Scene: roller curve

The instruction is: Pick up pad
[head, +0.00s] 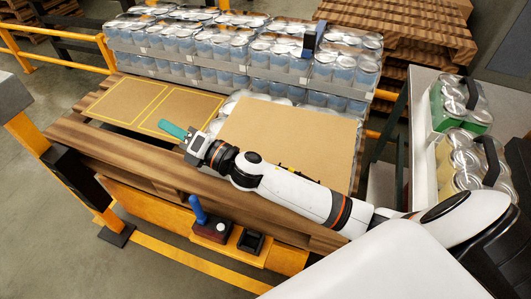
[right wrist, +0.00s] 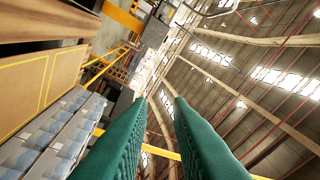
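A flat brown cardboard pad (head: 290,132) lies on top of some cans in the middle of the head view. My right arm crosses in front of its near edge and hides part of it. My right gripper (head: 173,131) has green fingers and is left of the pad, apart from it, above the pallet's front side. In the right wrist view, the two fingers (right wrist: 160,100) stand apart with nothing between them. My left gripper does not show.
A brown board with yellow outlines (head: 155,104) lies left of the pad. Stacked trays of cans (head: 240,52) stand behind. A wooden pallet edge (head: 130,150) runs along the front. Can packs (head: 465,165) stand on a right-hand table. Yellow rails (head: 55,58) are at left.

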